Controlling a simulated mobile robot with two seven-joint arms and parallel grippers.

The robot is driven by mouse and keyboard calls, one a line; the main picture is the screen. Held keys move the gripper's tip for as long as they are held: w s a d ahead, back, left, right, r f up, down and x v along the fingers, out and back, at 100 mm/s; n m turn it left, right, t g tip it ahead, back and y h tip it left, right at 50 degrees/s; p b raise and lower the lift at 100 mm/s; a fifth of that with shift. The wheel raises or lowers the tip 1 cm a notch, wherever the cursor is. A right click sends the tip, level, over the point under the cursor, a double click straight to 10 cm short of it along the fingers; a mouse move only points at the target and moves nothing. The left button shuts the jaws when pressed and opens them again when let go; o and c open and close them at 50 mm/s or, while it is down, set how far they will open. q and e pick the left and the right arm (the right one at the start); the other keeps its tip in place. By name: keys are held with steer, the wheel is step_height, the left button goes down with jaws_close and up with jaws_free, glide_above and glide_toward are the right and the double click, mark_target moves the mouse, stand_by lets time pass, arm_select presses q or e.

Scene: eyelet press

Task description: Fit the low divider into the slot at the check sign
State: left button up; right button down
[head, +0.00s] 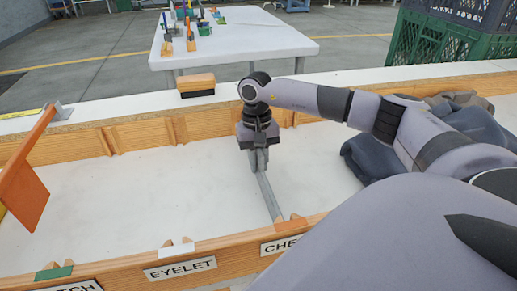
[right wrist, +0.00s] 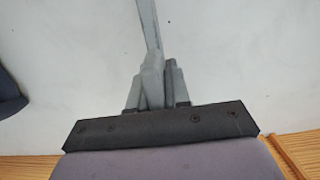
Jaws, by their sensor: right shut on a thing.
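The low divider is a long thin grey strip (head: 268,196). It runs from under my right gripper toward the front wooden rail, its near end by the small wooden cleats (head: 281,219) above the check sign (head: 282,244). I cannot tell whether that end sits between the cleats. My right gripper (head: 259,162) points down and is shut on the divider near its far end. In the right wrist view, the divider (right wrist: 149,25) runs upward from the grey fingers. Its far end is hidden by the gripper. The check sign is partly covered by my arm. My left gripper is not in view.
The shallow white-floored tray has wooden rails (head: 130,134) with cleats. An orange panel (head: 25,184) stands at left. The eyelet sign (head: 181,269) is on the front rail. A brush-like block (head: 197,86) sits on the back ledge. Dark cloth (head: 358,163) lies at right.

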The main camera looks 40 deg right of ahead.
steer(key=shift+f, duration=0.25)
steer(key=c, duration=1)
jaws_free()
steer(key=shift+r, duration=0.1)
steer(key=shift+r+p, duration=1.7)
steer(key=shift+r, duration=0.75)
